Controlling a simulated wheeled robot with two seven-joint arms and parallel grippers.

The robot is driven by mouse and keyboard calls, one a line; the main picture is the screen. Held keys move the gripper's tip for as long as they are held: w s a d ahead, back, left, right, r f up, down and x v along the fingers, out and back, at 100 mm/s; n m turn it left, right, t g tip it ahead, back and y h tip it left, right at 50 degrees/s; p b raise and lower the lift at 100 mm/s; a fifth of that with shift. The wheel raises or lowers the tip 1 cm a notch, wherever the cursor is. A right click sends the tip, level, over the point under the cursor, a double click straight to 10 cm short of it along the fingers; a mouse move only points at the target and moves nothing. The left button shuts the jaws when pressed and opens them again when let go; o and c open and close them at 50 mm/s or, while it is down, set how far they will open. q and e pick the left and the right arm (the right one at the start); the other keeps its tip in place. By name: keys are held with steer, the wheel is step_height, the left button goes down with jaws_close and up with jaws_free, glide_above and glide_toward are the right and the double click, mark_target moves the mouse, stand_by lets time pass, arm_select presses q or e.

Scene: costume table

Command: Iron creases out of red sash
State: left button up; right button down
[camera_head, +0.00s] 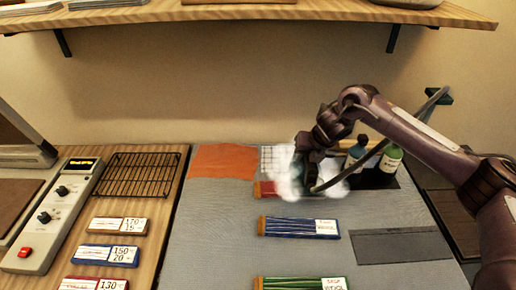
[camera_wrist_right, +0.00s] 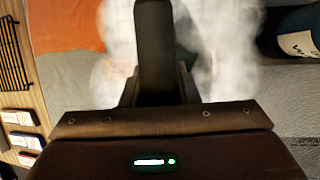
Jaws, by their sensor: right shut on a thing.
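The red sash (camera_head: 265,188) lies on the grey mat at the back, its orange left end and a little red showing. White steam and my right gripper hide the rest. My right gripper (camera_head: 312,168) is shut on a dark tool, seemingly the iron, low over the sash. The tool's dark upright handle (camera_wrist_right: 155,50) shows in the right wrist view with steam around it. Its sole is hidden, so I cannot tell whether it touches the sash. My left gripper is out of view.
A blue sash (camera_head: 285,227) and a green sash (camera_head: 290,283) lie nearer on the mat. An orange cloth (camera_head: 222,160) is at back left. Bottles (camera_head: 389,162) stand close right of the steam. A wire rack (camera_head: 138,174), cards (camera_head: 118,225) and a control box (camera_head: 50,215) are left.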

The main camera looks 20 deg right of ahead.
steer(key=shift+w+r+p, duration=0.1)
steer(key=shift+r+p, duration=0.9)
steer(key=shift+r, duration=0.6)
steer(key=shift+a, duration=0.1)
